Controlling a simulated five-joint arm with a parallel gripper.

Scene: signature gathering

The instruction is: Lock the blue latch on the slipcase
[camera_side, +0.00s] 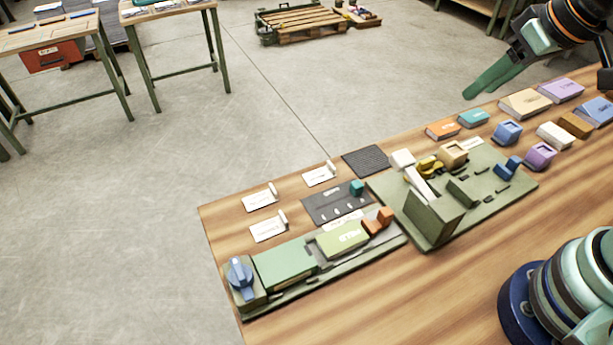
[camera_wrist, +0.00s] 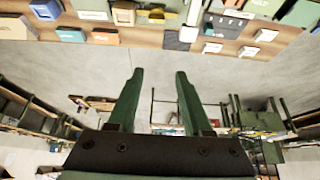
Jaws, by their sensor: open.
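A blue turn-handle latch (camera_side: 240,275) sits on the left end of a long green fixture (camera_side: 316,280), at the near left corner of the bench. A smaller blue part (camera_side: 508,168) sits on the right of a green base board (camera_side: 415,232). I cannot tell for sure which of these parts is the slipcase. A dark green upright box (camera_side: 432,215) stands on the board's front. My gripper (camera_side: 478,90) is open and empty, in the air beyond the bench's far edge, well away from both blue parts. Its two green fingers show apart in the wrist view (camera_wrist: 160,75).
A light green labelled block (camera_side: 342,238) and orange parts (camera_side: 377,222) sit on the fixture. White cards (camera_side: 268,228) and a black mat (camera_side: 366,161) lie behind it. Several coloured books and blocks (camera_side: 525,103) fill the bench's right. The front strip of wood is clear.

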